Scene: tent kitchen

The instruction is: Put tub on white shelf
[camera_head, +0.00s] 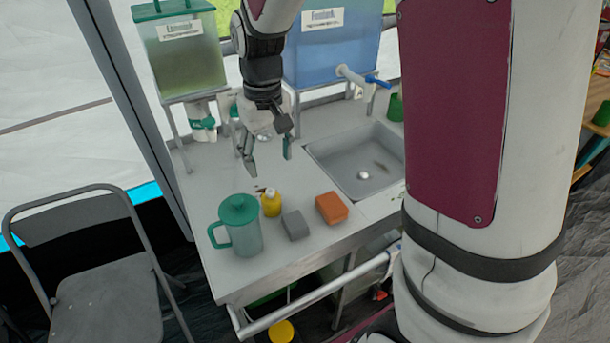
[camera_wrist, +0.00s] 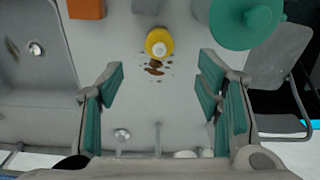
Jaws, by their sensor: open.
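My gripper (camera_head: 268,160) is open and empty above the grey counter (camera_head: 205,175). Its teal fingers stand wide apart in the wrist view (camera_wrist: 157,88). A small yellow container with a pale cap (camera_head: 271,203) stands on the counter, in front of the gripper. It shows just beyond the fingertips in the wrist view (camera_wrist: 159,42), with brown spots beside it. I cannot tell for sure whether it is the tub. No white shelf is clearly seen.
A green lidded jug (camera_head: 240,225), a grey block (camera_head: 295,225) and an orange block (camera_head: 332,208) stand near the counter's front edge. A sink (camera_head: 350,165) is at the right. Green (camera_head: 185,60) and blue (camera_head: 335,50) tanks stand behind. A folding chair (camera_head: 105,300) is at the left.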

